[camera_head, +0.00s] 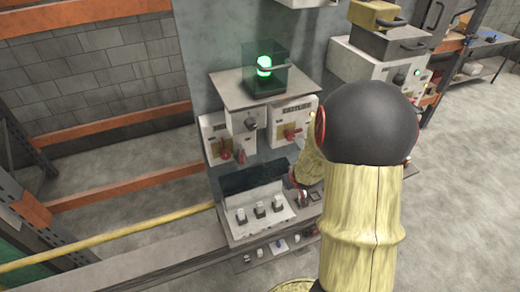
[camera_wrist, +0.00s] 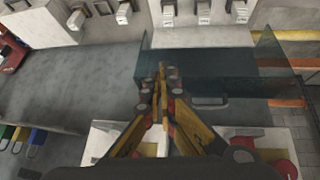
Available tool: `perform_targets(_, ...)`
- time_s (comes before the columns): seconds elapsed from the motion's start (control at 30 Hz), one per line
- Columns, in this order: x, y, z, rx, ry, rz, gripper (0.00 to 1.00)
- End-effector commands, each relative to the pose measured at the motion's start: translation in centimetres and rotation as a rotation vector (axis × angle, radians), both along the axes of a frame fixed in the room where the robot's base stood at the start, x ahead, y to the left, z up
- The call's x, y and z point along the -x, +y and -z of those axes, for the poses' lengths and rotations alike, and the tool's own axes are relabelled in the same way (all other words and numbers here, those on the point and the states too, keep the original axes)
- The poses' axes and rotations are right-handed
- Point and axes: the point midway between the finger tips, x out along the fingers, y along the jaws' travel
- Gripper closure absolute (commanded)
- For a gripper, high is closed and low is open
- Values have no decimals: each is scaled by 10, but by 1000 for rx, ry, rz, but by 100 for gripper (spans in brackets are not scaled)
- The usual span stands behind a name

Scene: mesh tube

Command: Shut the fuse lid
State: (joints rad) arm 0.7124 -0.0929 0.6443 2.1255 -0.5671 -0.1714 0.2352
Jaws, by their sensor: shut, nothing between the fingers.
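The fuse lid is a dark see-through cover (camera_head: 252,178) standing raised behind a row of white fuses (camera_head: 260,210) in the head view. In the wrist view the lid (camera_wrist: 225,72) spans the middle and right, with a handle (camera_wrist: 210,100) at its lower edge. The white fuses (camera_wrist: 203,12) are at the top of that view. My gripper (camera_wrist: 162,70) is shut and empty, its fingertips over the left part of the lid in the wrist view. I cannot tell whether they touch it. My arm hides most of the gripper in the head view.
White switch boxes with red handles (camera_head: 291,132) are on the panel above the lid. A clear case with a green light (camera_head: 265,70) stands on a shelf above them. A yellow rail (camera_head: 120,235) runs at the left. Controls (camera_head: 275,247) line the panel's lower edge.

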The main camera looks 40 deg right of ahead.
Motion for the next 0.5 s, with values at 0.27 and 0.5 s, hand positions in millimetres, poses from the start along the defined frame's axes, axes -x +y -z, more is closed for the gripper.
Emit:
perform_targets(0.27,-82,12,-49,24,-333,-131,100)
perform_targets(0.5,-98,12,-50,6,-379,-123,100)
